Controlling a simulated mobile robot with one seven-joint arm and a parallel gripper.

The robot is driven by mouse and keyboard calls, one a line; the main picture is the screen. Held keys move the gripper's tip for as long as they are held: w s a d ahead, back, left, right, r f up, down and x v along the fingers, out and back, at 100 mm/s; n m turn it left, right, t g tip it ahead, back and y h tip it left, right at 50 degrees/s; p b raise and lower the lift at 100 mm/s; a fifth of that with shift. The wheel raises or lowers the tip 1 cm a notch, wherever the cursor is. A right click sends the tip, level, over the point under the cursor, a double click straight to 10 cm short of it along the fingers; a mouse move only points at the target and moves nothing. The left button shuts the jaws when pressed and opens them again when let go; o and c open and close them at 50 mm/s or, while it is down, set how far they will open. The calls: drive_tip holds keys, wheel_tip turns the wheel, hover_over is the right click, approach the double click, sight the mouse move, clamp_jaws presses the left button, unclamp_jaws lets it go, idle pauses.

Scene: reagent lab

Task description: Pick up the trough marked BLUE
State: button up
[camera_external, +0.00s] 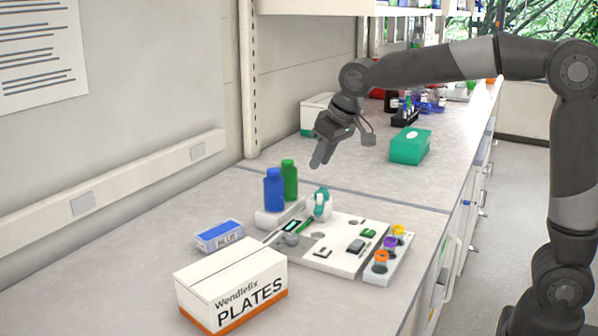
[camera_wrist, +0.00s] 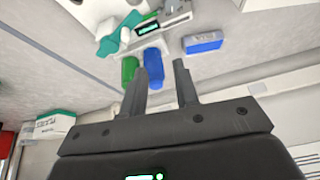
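The trough marked BLUE (camera_external: 219,236) is a small box with a blue top and lettering on its light front side. It lies on the bench near the wall, behind the PLATES box. In the wrist view the trough (camera_wrist: 203,42) appears at upper right, beyond the fingers and apart from them. My gripper (camera_external: 318,160) is in the air above the bench, behind and to the right of the bottles. In the wrist view its two fingers (camera_wrist: 160,80) stand apart with nothing held between them.
A blue bottle (camera_external: 274,190) and a green bottle (camera_external: 289,181) stand upright in a white holder right of the trough. The PLATES box (camera_external: 231,285) stands in front. A white board (camera_external: 345,262) with small items and a rack of colored-capped pots (camera_external: 381,268) lie to the right.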

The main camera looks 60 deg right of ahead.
drive_tip(key=w+a+f, duration=0.1)
drive_tip(key=w+f, duration=0.3)
drive_tip(key=w, duration=0.6)
drive_tip(key=m, duration=0.1)
approach(237, 222)
drive_tip(key=shift+g+h, duration=0.3)
drive_tip(key=x, duration=0.5)
drive_tip(key=shift+w+d, duration=0.15)
drive_tip(key=shift+w, duration=0.1)
drive_tip(key=x, duration=0.4)
drive_tip(key=shift+w+a+f, duration=0.2)
drive_tip(key=shift+a+f, duration=0.05)
drive_tip(key=shift+f, duration=0.15)
drive_tip(key=shift+c, duration=0.2)
clamp_jaws()
